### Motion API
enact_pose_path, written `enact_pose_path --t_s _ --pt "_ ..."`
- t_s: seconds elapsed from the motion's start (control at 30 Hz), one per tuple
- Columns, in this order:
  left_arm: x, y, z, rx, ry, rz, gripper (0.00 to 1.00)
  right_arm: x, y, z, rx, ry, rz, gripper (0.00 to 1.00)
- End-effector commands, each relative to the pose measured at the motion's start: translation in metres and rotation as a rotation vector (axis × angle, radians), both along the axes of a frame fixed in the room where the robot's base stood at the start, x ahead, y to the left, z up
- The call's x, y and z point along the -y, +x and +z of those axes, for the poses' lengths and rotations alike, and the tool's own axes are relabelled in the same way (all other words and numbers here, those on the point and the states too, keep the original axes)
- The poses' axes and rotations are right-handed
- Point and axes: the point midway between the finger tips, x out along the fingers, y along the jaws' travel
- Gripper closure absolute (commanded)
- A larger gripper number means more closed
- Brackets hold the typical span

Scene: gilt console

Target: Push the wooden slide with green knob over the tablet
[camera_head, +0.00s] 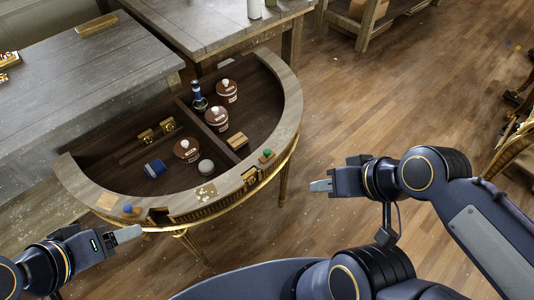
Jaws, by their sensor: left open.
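The green knob (267,153) stands on the front right part of the curved rim of the gilt console. The wooden slide under it is hard to tell from the rim. A pale tablet (206,191) with dark marks lies on the middle of the front rim, to the left of the green knob and apart from it. My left gripper (128,234) is open and empty, just in front of the rim near the blue knob (127,208). My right gripper (321,185) is to the right of the console, clear of the green knob. Its finger gap does not show.
The console's sunken top holds several brown lidded jars (216,116), a dark bottle (199,97), a blue block (155,168), a grey round item (206,166) and brass pieces (147,136). A pale wood piece (107,201) lies beside the blue knob. Grey tables stand behind.

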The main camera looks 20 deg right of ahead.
Motion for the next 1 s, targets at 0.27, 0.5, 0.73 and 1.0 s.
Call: enact_pose_path --t_s 0.27,0.5,0.73,1.0 --pt "0.000 0.000 0.000 0.000 0.000 0.000 0.30 0.000 0.000 0.000 0.000 0.000 0.000 0.64" --pt "0.000 0.000 -0.037 0.000 0.000 0.000 0.30 -0.015 0.006 -0.035 -0.102 0.154 -0.073 0.57" --pt "0.000 0.000 -0.139 -0.001 0.000 0.000 0.30 -0.056 0.053 -0.110 -0.466 0.719 -0.379 0.57" --pt "0.000 0.000 -0.244 0.000 0.000 0.000 0.30 -0.050 0.158 -0.183 -0.876 1.433 -0.788 0.57"
